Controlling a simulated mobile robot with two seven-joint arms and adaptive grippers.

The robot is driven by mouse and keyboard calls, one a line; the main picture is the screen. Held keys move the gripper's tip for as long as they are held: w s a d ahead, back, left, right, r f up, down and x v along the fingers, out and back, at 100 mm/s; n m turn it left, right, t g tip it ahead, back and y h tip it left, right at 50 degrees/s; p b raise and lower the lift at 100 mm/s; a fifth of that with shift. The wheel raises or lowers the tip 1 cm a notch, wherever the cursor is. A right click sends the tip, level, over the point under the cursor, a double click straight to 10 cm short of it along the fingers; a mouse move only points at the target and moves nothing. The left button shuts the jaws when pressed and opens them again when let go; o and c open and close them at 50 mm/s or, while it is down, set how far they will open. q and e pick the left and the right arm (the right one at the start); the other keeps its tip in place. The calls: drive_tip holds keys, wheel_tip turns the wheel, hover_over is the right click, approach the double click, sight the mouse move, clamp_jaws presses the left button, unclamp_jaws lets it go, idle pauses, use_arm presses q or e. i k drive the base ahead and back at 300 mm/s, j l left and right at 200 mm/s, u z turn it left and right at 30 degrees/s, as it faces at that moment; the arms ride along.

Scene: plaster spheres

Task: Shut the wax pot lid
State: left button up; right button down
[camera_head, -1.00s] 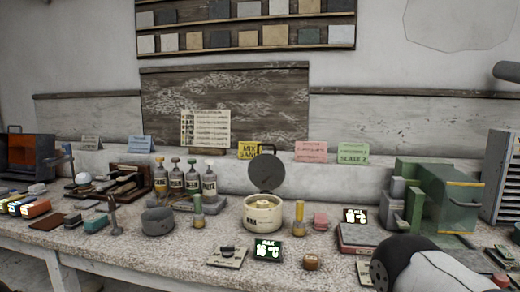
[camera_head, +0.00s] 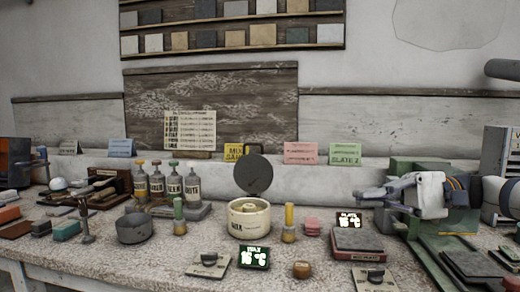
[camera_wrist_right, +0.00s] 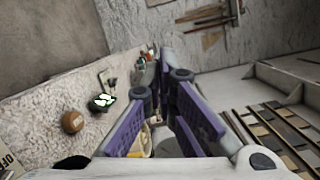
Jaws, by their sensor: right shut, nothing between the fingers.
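The wax pot (camera_head: 249,220) is a cream round pot with dark lettering, standing mid-table in the head view. Its dark round lid (camera_head: 253,175) stands raised, nearly upright, behind the pot's opening. My right gripper (camera_head: 368,195) is in the air to the right of the pot and lid, clear of both, its fingers pointing left. It is shut and empty. Its purple-padded fingers also fill the middle of the right wrist view (camera_wrist_right: 165,85). My left gripper is not in view.
A wax display (camera_head: 254,257) and a brown round jar (camera_head: 302,270) stand in front of the pot. Labelled bottles (camera_head: 174,183) stand to the left. A green machine (camera_head: 450,222) is under my right arm.

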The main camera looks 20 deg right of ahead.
sight(252, 173)
drive_tip(key=i, duration=1.45)
